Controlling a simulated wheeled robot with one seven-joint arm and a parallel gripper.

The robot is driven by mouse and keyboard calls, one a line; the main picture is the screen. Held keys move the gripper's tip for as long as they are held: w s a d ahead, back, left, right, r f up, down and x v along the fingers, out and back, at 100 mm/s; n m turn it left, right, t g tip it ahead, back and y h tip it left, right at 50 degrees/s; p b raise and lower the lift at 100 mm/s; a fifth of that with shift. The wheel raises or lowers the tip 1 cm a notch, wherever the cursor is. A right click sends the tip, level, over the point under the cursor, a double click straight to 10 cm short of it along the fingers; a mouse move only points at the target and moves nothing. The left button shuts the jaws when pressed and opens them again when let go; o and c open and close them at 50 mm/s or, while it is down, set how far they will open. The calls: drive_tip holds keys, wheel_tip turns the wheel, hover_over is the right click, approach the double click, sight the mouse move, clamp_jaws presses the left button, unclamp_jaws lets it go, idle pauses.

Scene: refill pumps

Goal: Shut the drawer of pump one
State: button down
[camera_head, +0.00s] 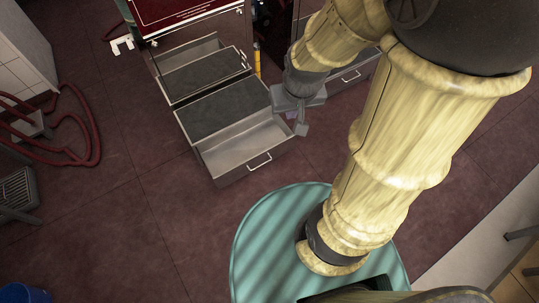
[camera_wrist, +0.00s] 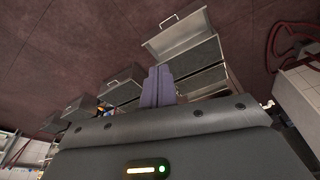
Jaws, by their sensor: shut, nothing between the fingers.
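A grey metal drawer (camera_head: 238,150) stands pulled out low at the front of a red-topped pump (camera_head: 190,12). Its front has a pale bar handle (camera_head: 260,161). Behind it, another grey tray or drawer (camera_head: 205,68) is also out. My gripper (camera_head: 302,129) is shut and empty, just right of the pulled-out drawer; I cannot tell whether it touches. In the wrist view my gripper's fingers (camera_wrist: 158,72) are together, and the open drawer (camera_wrist: 182,38) is beyond them. I see no number on the pump, so I cannot tell which is pump one.
A second unit with a handled drawer (camera_head: 352,76) stands to the right, partly behind my arm. Red hoses (camera_head: 82,150) lie on the left by a pale tiled block (camera_head: 25,55). A blue bucket (camera_head: 25,294) is at lower left. The floor left of the drawer is clear.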

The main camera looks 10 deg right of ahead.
drive_tip(key=w+d+f+m+t+y+b, duration=0.1)
drive_tip(key=w+f+m+b, duration=0.3)
drive_tip(key=f+b, duration=1.2)
drive_tip(key=w+d+f+m+t+y+b, duration=0.1)
drive_tip(key=w+f+m+b, duration=0.4)
drive_tip(key=f+b, duration=1.1)
drive_tip(key=w+d+f+m+t+y+b, duration=0.1)
drive_tip(key=w+f+b, duration=0.8)
drive_tip(key=f, duration=3)
drive_tip(key=d+m+t+b, duration=0.2)
drive_tip(key=m+t+b, duration=0.1)
drive_tip(key=b, duration=0.4)
drive_tip(key=shift+w+m, duration=0.3)
drive_tip(key=shift+m, duration=0.3)
drive_tip(key=shift+a, duration=0.1)
drive_tip(key=b, duration=0.8)
approach(266, 152)
drive_tip(key=x, duration=0.3)
drive_tip(key=f+x, duration=0.1)
drive_tip(key=x, duration=0.1)
drive_tip(key=shift+s+f, duration=0.2)
drive_tip(key=shift+w+a+r+b, duration=0.1)
drive_tip(key=shift+w+r+b, duration=0.1)
drive_tip(key=shift+w+b, duration=0.25)
drive_tip(key=shift+w, duration=0.1)
